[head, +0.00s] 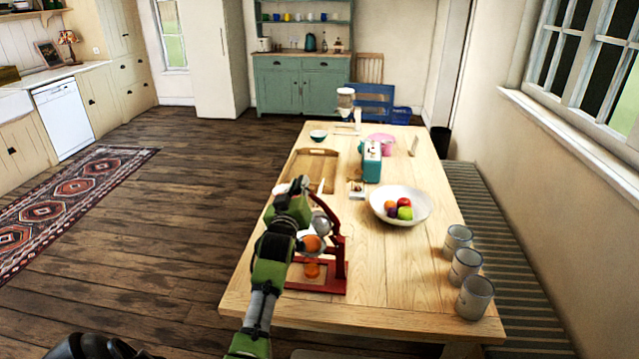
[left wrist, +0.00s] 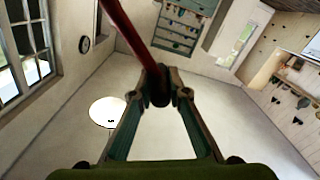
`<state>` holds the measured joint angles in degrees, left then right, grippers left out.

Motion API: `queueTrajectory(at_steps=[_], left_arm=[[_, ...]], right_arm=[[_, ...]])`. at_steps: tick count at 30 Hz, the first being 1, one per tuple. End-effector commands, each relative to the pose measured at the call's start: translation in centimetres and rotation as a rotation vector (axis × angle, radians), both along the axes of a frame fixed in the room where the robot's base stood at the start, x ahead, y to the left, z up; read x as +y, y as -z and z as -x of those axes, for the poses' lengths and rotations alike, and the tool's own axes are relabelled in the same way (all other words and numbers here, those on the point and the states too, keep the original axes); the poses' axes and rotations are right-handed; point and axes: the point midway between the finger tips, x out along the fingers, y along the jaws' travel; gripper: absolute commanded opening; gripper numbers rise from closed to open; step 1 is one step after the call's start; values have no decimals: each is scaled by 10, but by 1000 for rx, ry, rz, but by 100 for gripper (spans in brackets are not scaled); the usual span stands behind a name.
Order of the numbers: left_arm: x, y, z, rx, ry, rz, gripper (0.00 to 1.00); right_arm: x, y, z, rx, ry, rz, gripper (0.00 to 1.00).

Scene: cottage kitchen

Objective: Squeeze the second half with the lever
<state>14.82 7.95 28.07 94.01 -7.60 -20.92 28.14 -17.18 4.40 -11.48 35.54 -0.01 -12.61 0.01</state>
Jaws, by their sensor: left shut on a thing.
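The red juicer press (head: 333,262) stands near the front left of the table. A grey metal cup (head: 321,224) sits high in its frame. An orange half (head: 312,243) shows below the cup, and another orange-coloured thing (head: 312,269) shows lower down; I cannot tell whether it is fruit or juice. My left gripper (head: 301,184) is above the press's left side, partly covering it. In the left wrist view my left gripper (left wrist: 157,92) is shut on the dark end of the red lever (left wrist: 122,22). My right gripper is not in view.
The table is clear between press and cups.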

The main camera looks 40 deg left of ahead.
Motion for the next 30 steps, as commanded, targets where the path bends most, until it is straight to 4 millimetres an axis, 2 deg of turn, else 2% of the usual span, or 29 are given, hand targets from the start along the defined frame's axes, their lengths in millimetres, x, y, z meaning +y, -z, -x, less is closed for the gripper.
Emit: queueTrajectory(at_steps=[1,6,15,24,30], left_arm=[[9,10,6,-19,-2,34,0],[33,33,21,-104,-2,173,0],[68,84,42,-254,-2,415,0],[87,135,54,-386,-1,632,0],[92,161,58,-447,-1,736,0]], right_arm=[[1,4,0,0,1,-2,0],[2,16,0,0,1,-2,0],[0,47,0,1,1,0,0],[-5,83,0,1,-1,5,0],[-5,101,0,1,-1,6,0]])
